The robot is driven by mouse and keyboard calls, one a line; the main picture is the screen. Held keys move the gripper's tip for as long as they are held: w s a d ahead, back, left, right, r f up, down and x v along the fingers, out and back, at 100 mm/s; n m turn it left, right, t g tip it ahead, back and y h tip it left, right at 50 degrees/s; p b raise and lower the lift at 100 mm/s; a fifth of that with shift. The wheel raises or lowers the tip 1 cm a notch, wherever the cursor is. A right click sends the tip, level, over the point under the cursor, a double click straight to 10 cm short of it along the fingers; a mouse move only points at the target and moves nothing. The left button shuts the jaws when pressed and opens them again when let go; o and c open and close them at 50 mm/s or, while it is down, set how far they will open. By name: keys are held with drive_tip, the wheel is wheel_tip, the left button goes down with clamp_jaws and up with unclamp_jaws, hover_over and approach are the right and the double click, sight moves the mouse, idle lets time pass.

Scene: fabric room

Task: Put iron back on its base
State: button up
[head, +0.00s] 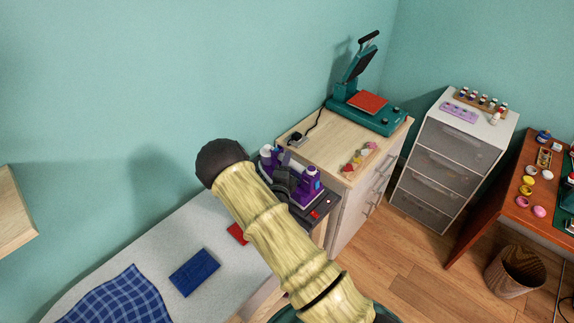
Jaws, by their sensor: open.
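I cannot make out an iron or its base for certain. My arm rises from the bottom to a dark rounded joint at the upper left.
The pale table (110,266) holds checked blue cloth (120,302), a folded blue cloth (194,272) and a red piece (237,233). A teal heat press (372,117) stands on the wooden cabinet (325,140). A drawer unit (445,165), red-brown desk (505,190) and bin (514,270) are right.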

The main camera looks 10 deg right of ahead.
drive_tip(key=b+v, duration=0.4)
drive_tip(key=v, duration=0.8)
drive_tip(key=shift+s+a+r, duration=0.1)
drive_tip(key=s+d+r+n+g+y, duration=0.2)
drive_tip(key=s+r+n+g+y, duration=0.1)
drive_tip(key=s+r+n+g, duration=0.2)
drive_tip(key=s+d+r+n+g+y, duration=0.3)
drive_tip(key=s+r+n+g, duration=0.3)
drive_tip(key=s+n, duration=0.7)
drive_tip(key=n+g+y, duration=0.1)
drive_tip(key=n+g, duration=0.1)
drive_tip(key=n, duration=0.2)
drive_tip(key=shift+s+n+g, duration=0.35)
drive_tip(key=shift+n+g, duration=0.05)
